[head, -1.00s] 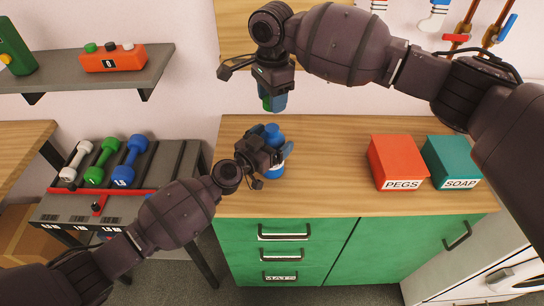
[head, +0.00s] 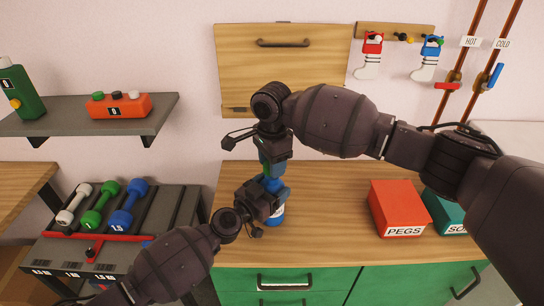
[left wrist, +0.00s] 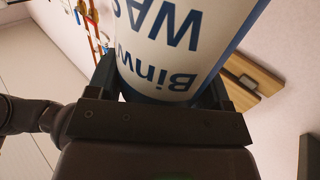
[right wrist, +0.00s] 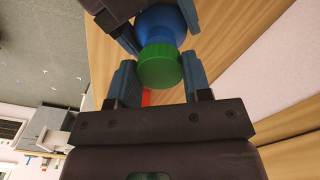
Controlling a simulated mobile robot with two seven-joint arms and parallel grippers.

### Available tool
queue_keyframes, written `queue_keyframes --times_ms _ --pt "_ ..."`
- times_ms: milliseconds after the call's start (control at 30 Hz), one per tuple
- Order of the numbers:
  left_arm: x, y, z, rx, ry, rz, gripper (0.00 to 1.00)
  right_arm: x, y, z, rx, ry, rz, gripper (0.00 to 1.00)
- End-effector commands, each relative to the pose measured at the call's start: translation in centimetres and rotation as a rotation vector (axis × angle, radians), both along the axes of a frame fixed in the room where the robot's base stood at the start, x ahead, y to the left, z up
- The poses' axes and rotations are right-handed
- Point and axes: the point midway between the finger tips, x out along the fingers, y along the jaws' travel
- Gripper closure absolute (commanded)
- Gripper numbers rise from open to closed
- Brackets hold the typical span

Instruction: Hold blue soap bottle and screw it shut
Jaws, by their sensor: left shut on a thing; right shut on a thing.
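The blue soap bottle (head: 277,213) stands on the wooden counter, with a white lettered label that fills the left wrist view (left wrist: 175,45). My left gripper (head: 272,197) is shut around the bottle's upper body. My right gripper (head: 273,172) points down directly above it. In the right wrist view, its fingers (right wrist: 155,82) are shut on a green cap (right wrist: 160,67). The cap lines up with the blue bottle top (right wrist: 163,24) and looks to be at its mouth. I cannot tell whether the threads are engaged.
A red PEGS box (head: 398,208) and a teal SOAP box (head: 443,212) stand on the right of the counter (head: 330,215). A rack of dumbbells (head: 110,203) is at left, below a grey shelf (head: 90,115). The counter between bottle and boxes is clear.

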Motion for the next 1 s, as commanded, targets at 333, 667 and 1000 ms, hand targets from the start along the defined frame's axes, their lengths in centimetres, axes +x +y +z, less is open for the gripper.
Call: queue_keyframes --times_ms 333,667,1000 --pt "0.0 0.0 0.0 0.001 0.000 0.000 0.70 0.0 0.0 0.0 0.000 -0.002 0.001 0.77" --pt "0.0 0.0 0.0 0.001 0.000 0.000 0.70 0.0 0.0 -0.7 0.001 -0.001 0.001 0.77" --pt "0.0 0.0 0.0 0.001 0.000 0.000 0.70 0.1 0.0 -1.8 0.001 -0.003 0.001 0.77"
